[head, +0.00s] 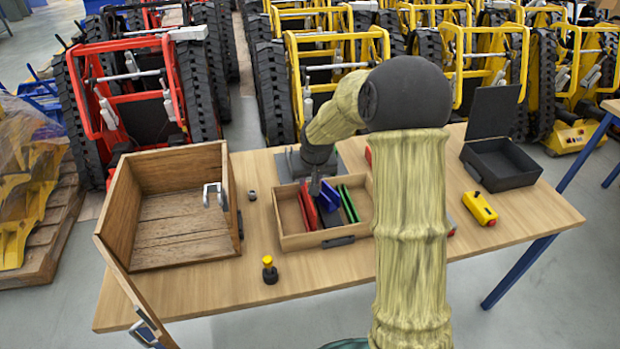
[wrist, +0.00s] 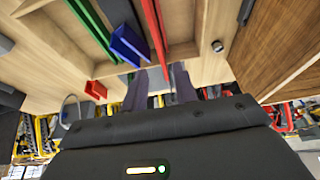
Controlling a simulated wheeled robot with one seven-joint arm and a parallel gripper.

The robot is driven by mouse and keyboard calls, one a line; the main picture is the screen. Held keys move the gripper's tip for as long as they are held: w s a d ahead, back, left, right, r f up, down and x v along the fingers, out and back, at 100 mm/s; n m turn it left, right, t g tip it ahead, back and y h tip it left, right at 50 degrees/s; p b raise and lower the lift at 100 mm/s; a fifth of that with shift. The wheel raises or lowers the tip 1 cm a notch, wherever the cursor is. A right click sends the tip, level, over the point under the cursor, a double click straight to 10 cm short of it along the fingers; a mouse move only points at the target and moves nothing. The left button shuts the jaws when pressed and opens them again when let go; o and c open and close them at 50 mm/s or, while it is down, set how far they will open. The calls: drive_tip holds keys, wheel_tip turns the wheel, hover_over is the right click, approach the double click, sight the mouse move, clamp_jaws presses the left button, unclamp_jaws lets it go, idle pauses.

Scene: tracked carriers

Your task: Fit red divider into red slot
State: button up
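The shallow wooden tray (head: 290,243) stands mid-table and holds upright coloured pieces. Two narrow red strips (head: 307,210) stand side by side at its left; they also show in the wrist view (wrist: 162,30). I cannot tell which is the divider and which belongs to the slot. A blue piece (head: 328,197) is right of them, then a green pair (head: 348,204). My gripper (head: 315,184) points down at the far ends of the red strips. In the wrist view its fingers (wrist: 164,86) are apart, near the ends of the red strips, with nothing clearly clamped.
An open wooden crate (head: 210,248) is on the left and an open black box (head: 515,175) at the back right. A yellow control box (head: 480,208) and a yellow-topped knob (head: 269,270) sit on the table. A small red block (wrist: 95,90) lies outside the tray.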

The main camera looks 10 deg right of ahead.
drive_tip(key=s+r+g, duration=0.1)
drive_tip(key=s+r, duration=0.1)
drive_tip(key=s, duration=2.3)
drive_tip(key=shift+s+r+g, duration=0.25)
drive_tip(key=shift+s+g, duration=0.1)
drive_tip(key=shift+g, duration=0.05)
drive_tip(key=p+v, duration=0.2)
drive_tip(key=w+p+v, duration=0.1)
drive_tip(key=p+v, duration=0.1)
drive_tip(key=shift+r+p, duration=0.35)
drive_tip(key=shift+r, duration=0.1)
